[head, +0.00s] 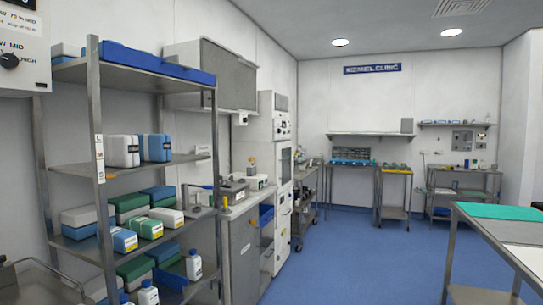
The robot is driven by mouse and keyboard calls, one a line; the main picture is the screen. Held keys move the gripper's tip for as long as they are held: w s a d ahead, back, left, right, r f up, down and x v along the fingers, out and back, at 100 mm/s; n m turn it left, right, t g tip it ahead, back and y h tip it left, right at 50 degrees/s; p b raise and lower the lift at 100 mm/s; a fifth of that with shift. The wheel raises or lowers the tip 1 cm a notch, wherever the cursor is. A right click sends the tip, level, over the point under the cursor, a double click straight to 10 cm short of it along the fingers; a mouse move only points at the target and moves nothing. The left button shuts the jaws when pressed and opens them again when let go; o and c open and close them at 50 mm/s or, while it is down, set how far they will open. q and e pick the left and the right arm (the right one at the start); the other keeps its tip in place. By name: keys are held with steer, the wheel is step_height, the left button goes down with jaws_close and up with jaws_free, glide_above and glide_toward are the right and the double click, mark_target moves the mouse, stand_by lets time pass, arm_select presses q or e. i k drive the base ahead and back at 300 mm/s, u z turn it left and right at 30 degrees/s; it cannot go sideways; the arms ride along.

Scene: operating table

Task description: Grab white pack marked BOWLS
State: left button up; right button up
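Several white packs are on the metal shelf rack at left, but I cannot read the word BOWLS on any of them. One white pack (119,150) stands on the middle shelf, touching blue packs at its right. A larger white pack (84,217) lies on the shelf below, at its left. Neither of my grippers is in view.
The rack (96,120) also holds green and blue packs and several white bottles (194,266). A steel table (490,222) with a green sheet (500,211) stands at right. Counters and a tall cabinet (275,180) line the left wall. The blue floor (350,255) between is clear.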

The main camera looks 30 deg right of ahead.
mark_target(171, 219)
steer(key=z, duration=0.15)
steer(key=k, duration=0.3)
steer(key=z, duration=1.15)
steer(key=i, duration=0.9)
steer(key=u, duration=0.85)
steer(key=i, duration=0.7)
steer(key=u, duration=0.7)
